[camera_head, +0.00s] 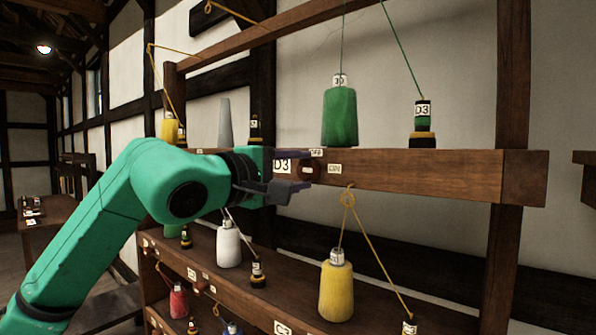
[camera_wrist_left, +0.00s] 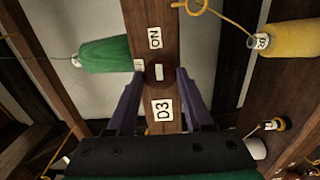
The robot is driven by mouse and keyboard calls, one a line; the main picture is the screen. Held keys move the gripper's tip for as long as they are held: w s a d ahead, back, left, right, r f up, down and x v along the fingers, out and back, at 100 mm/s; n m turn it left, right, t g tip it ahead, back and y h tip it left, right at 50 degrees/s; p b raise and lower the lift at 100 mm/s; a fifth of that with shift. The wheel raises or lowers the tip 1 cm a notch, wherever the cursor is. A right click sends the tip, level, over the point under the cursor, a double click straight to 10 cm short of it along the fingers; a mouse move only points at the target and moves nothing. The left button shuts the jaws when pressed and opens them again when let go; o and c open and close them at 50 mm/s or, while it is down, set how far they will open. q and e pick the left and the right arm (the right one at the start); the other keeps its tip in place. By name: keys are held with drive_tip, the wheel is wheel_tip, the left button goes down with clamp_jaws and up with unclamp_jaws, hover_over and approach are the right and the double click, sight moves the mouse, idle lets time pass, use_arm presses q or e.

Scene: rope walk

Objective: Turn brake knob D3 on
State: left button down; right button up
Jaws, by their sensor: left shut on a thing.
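Brake knob D3 (camera_head: 308,171) is a small dark wooden knob on the front of the upper beam. It also shows in the left wrist view (camera_wrist_left: 159,80), with a pale mark on its face; I cannot tell surely which label the mark points at. My left gripper (camera_head: 301,170) is shut on the knob, with a purple finger at each side in the left wrist view (camera_wrist_left: 159,75). The D3 label (camera_head: 282,166) is left of the knob, and the OFF label (camera_head: 316,153) is above it. The ON label (camera_wrist_left: 155,37) is beyond the knob. My right gripper is not in view.
A green bobbin (camera_head: 340,117) and a dark D3 spool (camera_head: 423,125) are above the beam (camera_head: 430,175). A white bobbin (camera_head: 228,245) is lower left. A wooden post (camera_head: 512,90) stands at right.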

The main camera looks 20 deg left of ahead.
use_arm(q)
drive_tip(key=shift+c, duration=1.5)
unclamp_jaws()
drive_tip(key=shift+s+a+f, duration=0.1)
drive_tip(key=shift+s, duration=0.15)
drive_tip(key=b+v, duration=0.5)
drive_tip(key=v, duration=0.9)
drive_tip(key=shift+b, duration=0.35)
